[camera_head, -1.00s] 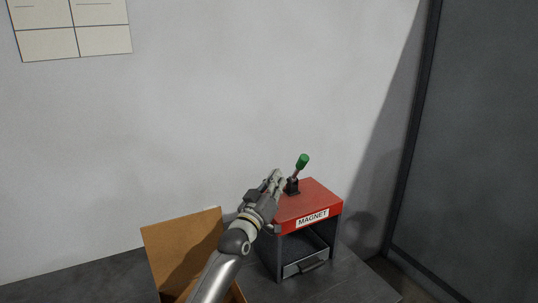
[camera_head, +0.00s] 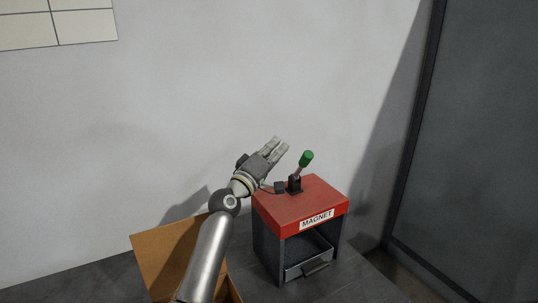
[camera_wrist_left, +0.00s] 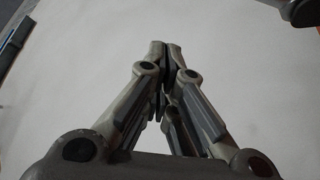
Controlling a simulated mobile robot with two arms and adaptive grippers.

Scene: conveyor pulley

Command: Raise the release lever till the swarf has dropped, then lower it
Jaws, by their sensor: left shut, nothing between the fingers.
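The release lever has a green knob (camera_head: 306,158) on a thin reddish stem. It rises from a black base on the red top of the magnet box (camera_head: 268,203) and leans a little right. My left gripper (camera_head: 282,146) is up and to the left of the knob in the head view, apart from it. Its fingers are shut and empty; they also meet at the tips in the left wrist view (camera_wrist_left: 165,48). I see no swarf; the inside of the box under the red top is dark. My right gripper is not in view.
A grey tray with a handle (camera_head: 316,268) sits low in the box front. An open cardboard box (camera_head: 160,257) stands left of the magnet box, partly behind my left arm. A pale wall is behind, a dark panel (camera_head: 470,140) at right. The table front right is clear.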

